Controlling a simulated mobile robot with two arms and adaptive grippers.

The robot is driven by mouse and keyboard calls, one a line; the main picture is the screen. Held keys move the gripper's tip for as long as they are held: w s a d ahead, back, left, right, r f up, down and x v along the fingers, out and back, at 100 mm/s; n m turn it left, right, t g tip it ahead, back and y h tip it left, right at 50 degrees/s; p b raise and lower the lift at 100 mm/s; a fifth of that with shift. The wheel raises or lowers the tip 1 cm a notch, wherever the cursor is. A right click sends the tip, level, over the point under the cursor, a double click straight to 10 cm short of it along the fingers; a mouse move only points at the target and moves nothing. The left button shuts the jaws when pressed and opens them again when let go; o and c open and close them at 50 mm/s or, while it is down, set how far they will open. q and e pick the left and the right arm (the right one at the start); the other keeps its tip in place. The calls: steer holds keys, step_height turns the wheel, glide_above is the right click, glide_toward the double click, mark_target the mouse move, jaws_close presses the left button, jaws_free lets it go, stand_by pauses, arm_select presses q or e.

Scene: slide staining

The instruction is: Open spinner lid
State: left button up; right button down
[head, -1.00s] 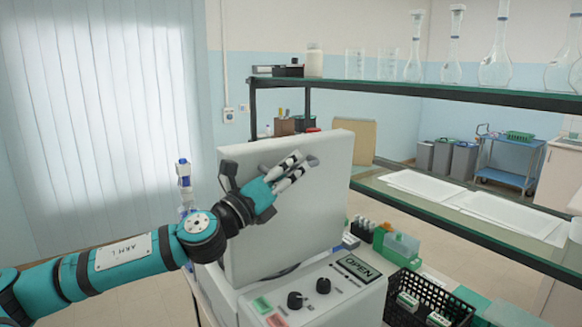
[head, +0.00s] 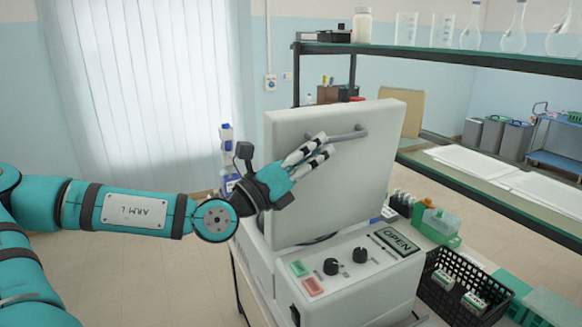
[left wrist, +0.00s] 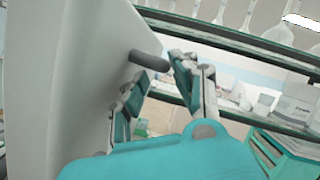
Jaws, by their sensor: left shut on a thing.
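The spinner (head: 360,285) is a white box with knobs, a green and a red button, and a display reading OPEN. Its white lid (head: 300,205) stands raised, nearly upright, above the body. A grey bar handle (head: 352,134) is on the lid's face near its top. My left gripper (head: 322,145) is at the handle's left end, in front of the lid, with its fingers shut on the handle. In the left wrist view the handle (left wrist: 148,60) shows by the fingertips, beside the pale lid (left wrist: 70,90). My right gripper is out of view.
A shelf (head: 440,53) with glassware runs behind and right of the spinner. A black basket (head: 465,285), a green rack (head: 437,222) and small bottles (head: 402,198) stand right of the spinner. A blue-capped bottle (head: 227,150) shows behind my left wrist.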

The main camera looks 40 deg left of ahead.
arm_select(q)
steer(key=v, duration=0.5)
steer(key=shift+s+a+f, duration=0.15)
steer(key=shift+s+a, duration=0.1)
steer(key=shift+s, duration=0.05)
steer(key=shift+a, duration=0.15)
